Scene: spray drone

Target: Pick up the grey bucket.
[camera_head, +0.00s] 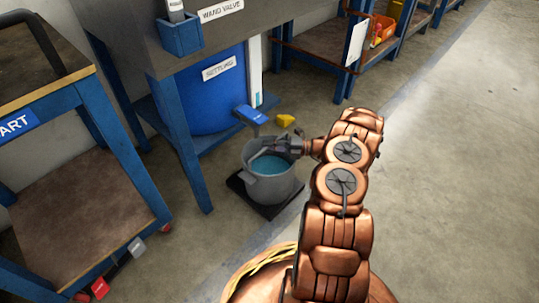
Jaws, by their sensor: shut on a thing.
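The grey bucket (270,183) stands upright on a dark mat (241,188) on the floor, at the middle of the head view. It holds blue liquid (268,166). My gripper (278,146) is at the top of the bucket, reaching in from the right. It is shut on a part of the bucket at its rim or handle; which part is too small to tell. My arm covers the area to the right of the bucket.
A blue settling tank (212,92) with a blue outlet (250,114) stands just behind the bucket. A yellow wedge-shaped object (285,120) lies behind it. A blue-framed cart (70,200) stands at left. Open floor (450,190) lies to the right.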

